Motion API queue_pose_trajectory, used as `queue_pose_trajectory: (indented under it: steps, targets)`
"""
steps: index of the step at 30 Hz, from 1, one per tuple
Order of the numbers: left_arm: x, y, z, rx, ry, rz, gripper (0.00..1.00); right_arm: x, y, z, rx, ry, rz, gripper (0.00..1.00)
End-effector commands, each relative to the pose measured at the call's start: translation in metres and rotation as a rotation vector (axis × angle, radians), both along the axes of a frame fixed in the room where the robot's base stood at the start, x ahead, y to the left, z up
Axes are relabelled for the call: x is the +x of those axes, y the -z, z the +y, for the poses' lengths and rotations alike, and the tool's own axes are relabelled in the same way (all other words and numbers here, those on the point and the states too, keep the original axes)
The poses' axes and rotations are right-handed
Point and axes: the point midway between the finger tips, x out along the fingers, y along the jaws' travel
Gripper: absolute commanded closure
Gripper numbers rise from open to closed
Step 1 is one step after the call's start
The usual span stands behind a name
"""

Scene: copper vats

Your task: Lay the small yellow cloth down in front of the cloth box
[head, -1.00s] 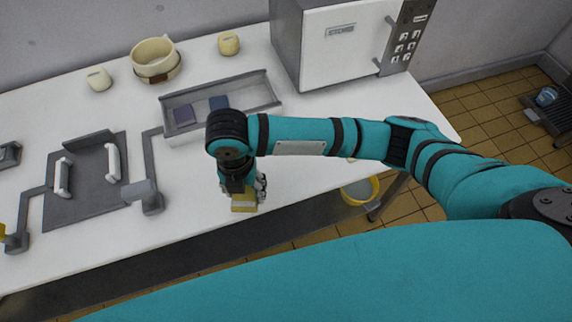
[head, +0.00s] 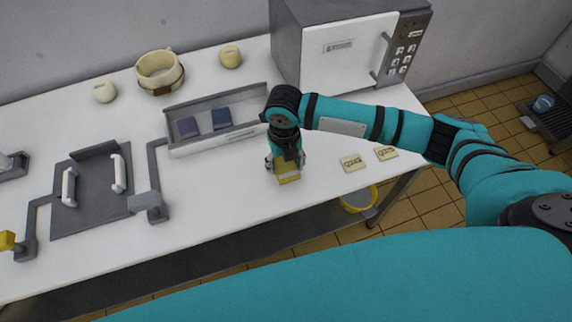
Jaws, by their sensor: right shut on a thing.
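The small yellow cloth (head: 288,177) is under my right gripper (head: 285,164), near the front edge of the table. My right gripper points down and is shut on the cloth. The cloth is low, close to the white table top; I cannot tell whether it touches it. The cloth box (head: 172,147) is a long grey and white tray behind and to the left of the gripper. It holds a purple cloth (head: 187,127) and a blue cloth (head: 221,118). My arm hides its right end. My left gripper is not in view.
Two small labelled cards (head: 352,163) lie right of the gripper. A microwave (head: 340,47) stands at the back. A grey plate with white handles (head: 93,195) is at left. Table (head: 215,190) left of the gripper is clear.

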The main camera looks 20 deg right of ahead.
Motion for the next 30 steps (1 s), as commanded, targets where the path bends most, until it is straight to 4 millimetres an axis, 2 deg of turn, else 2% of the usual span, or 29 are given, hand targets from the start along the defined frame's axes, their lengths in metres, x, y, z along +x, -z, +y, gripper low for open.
queue_pose_trajectory:
  steps: [4, 11, 22, 23, 28, 30]
  targets:
    - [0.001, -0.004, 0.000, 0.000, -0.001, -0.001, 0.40, 0.002, 0.006, -0.005, -0.001, 0.000, 0.003, 0.70]
    - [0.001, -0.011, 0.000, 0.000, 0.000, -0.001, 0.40, 0.002, 0.034, -0.005, 0.000, -0.001, 0.000, 0.70]
    - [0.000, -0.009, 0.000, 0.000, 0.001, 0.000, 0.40, 0.002, 0.039, -0.005, -0.001, -0.001, 0.000, 0.70]
    - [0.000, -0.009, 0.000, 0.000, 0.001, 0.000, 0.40, 0.002, 0.040, -0.005, -0.001, -0.001, 0.000, 0.43]
    - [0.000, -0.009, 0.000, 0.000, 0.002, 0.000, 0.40, 0.002, 0.039, -0.005, -0.001, -0.001, 0.000, 0.21]
    - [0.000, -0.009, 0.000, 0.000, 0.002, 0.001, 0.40, 0.002, 0.039, -0.004, -0.001, -0.001, 0.000, 0.21]
